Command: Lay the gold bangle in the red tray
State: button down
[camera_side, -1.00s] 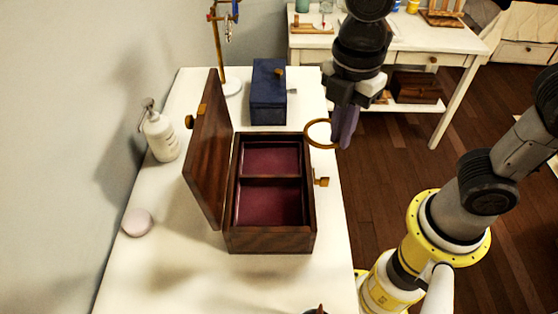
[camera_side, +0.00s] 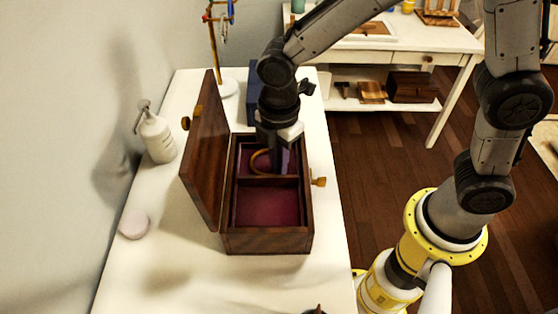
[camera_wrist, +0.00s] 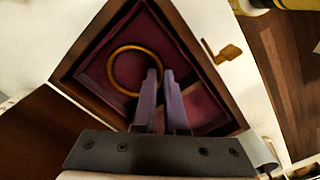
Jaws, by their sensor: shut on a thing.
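The gold bangle (camera_side: 253,160) is held in my gripper (camera_side: 281,168), with its ring sticking out to the left of the fingers. My gripper points down over the back compartment of the red tray (camera_side: 268,208), which is the dark red lining inside an open wooden box. In the wrist view the bangle (camera_wrist: 114,72) is pinched at its right side by the purple fingertips (camera_wrist: 160,74), over the red tray (camera_wrist: 186,62). I cannot tell whether the bangle touches the tray floor. The front compartment is empty.
The box's wooden lid (camera_side: 207,160) stands open on the left. A blue box (camera_side: 254,98) is behind, partly hidden by my arm. A white pump bottle (camera_side: 158,137) and a pink round object (camera_side: 134,223) stand at left. The front of the white table is mostly clear.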

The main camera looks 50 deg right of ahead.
jog(key=shift+f, duration=0.15)
jog(key=c, duration=1)
grip_release()
notch_tip(320, 180, up, 12)
jog(key=shift+s+d+r+m+t, duration=0.3)
jog(key=shift+s+d+m+t, duration=0.65)
jog(key=shift+s+d+m, duration=1.8)
jog(key=shift+s+d+r+m+t, duration=0.25)
jog(key=shift+s+d+m+t, duration=0.65)
jog(key=shift+s+d+m, duration=1.85)
jog(key=shift+s+d+r+m+t, duration=0.3)
jog(key=shift+s+d+m+t, duration=0.65)
jog(key=shift+s+d+m, duration=1.75)
jog(key=shift+w+d+m, duration=0.5)
jog(key=shift+w+m, duration=0.15)
jog(key=shift+m, duration=0.15)
